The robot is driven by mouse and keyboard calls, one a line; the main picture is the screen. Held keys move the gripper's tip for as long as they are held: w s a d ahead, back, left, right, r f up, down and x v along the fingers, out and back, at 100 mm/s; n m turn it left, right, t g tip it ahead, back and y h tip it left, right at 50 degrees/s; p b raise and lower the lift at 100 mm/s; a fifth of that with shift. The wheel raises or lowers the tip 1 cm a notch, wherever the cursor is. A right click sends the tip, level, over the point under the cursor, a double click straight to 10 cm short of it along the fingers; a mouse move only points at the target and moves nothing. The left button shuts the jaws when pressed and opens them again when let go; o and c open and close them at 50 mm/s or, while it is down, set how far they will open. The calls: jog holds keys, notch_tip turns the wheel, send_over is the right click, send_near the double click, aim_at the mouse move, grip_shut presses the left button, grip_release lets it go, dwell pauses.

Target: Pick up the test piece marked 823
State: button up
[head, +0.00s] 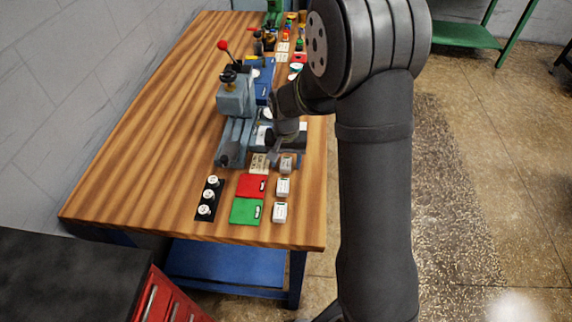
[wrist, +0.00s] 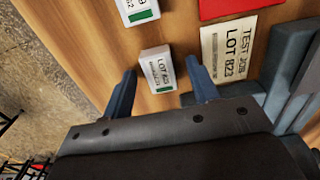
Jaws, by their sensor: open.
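The test piece marked LOT 823 (wrist: 157,70) is a small white block with a green stripe on the wooden bench. In the head view it appears to be the farthest of three white blocks (head: 286,164). My gripper (wrist: 161,66) is open, with its two dark fingertips on either side of the piece in the wrist view. I cannot tell whether they are down at its height; no contact shows. In the head view my gripper (head: 277,156) is just beyond the piece, partly hidden by my arm.
A card reading TEST JOB LOT 823 (wrist: 230,50) lies beside the piece, near a grey-blue machine (head: 236,110). Two more white blocks (head: 283,187) (head: 280,212) stand in line nearer the camera, beside red (head: 250,185) and green (head: 245,211) plates. A black strip (head: 205,210) holds white knobs.

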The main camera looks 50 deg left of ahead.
jog(key=shift+c, duration=0.4)
grip_shut()
jog(key=shift+r, duration=0.2)
